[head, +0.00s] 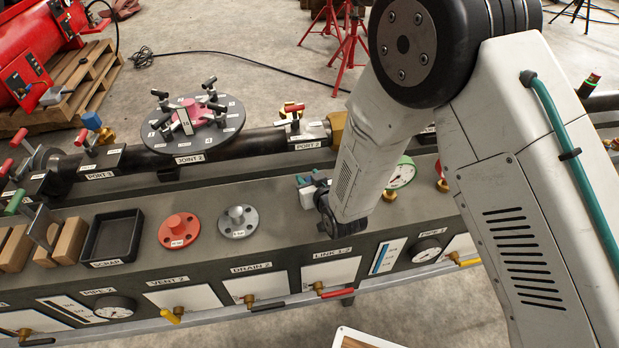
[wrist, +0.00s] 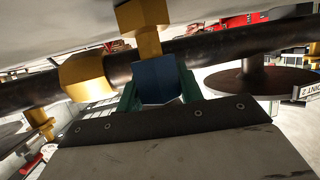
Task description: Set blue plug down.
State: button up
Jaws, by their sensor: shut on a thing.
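My gripper (wrist: 158,92) shows two green fingers in the wrist view, shut on the blue plug (wrist: 158,82). A brass stem and block (wrist: 143,28) meet the plug's top edge in that view; I cannot tell whether they belong to it. In the head view my gripper (head: 305,181) is over the bench (head: 275,190), behind the LINK 1-2 label and right of the grey flanged part. The plug is mostly hidden there, and I cannot tell whether it touches the bench.
A grey flanged part (head: 237,221), a red one (head: 179,230) and a black SCRAP tray (head: 112,236) stand to the left. The dark pipe (head: 250,140) and round JOINT 2 flange (head: 192,127) lie behind. A gauge (head: 401,173) stands right of my gripper. Another blue-topped piece (head: 92,120) is near PORT 3.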

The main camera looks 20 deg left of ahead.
jog(key=o, duration=1.1)
jog(key=shift+r, duration=0.1)
jog(key=v, duration=1.2)
